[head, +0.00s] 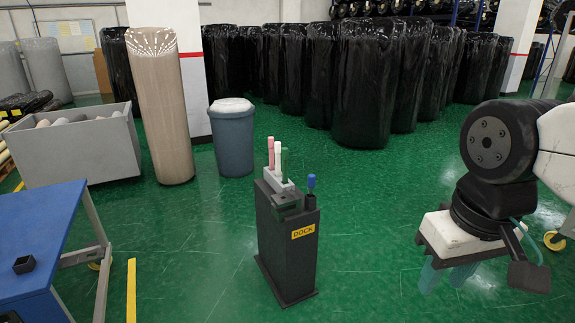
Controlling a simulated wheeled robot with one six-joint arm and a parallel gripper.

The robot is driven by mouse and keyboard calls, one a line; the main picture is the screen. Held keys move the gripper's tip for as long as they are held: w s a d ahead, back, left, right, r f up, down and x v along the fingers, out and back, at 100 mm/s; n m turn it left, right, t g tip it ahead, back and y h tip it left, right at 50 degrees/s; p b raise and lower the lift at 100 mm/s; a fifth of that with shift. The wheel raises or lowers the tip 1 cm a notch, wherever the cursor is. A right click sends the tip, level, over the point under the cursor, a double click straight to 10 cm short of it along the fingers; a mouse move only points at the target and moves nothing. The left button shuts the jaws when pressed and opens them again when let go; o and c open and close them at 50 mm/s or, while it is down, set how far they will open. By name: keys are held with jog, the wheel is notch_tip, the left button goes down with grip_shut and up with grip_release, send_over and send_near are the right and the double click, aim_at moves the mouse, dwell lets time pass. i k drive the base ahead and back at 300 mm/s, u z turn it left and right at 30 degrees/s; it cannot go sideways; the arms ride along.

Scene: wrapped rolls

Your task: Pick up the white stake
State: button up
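The white stake (278,160) stands upright in a grey holder (283,187) on top of the black dock stand (284,240), which has a yellow DOCK label. A pink stake (271,153) stands just left of it, and a blue-topped stake (311,183) stands to the right in a separate black part of the stand. The white stake's lower end is hidden in the holder. My gripper (447,279) is at the lower right, well apart from the stand. Its teal fingers point down with a gap between them, and nothing shows in the gap.
A blue table (40,235) with a small black block (24,265) is at the left. Behind it are a grey bin (80,150), a tall beige wrapped roll (160,110) and a blue-grey barrel (232,140). Black wrapped rolls (375,85) line the back. Green floor (370,200) is clear around the stand.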

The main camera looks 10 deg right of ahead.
aim_at(278, 145)
jog(key=z, duration=0.65)
jog(key=i, duration=1.85)
jog(key=u, duration=0.9)
jog(key=i, duration=0.9)
jog(key=u, duration=0.9)
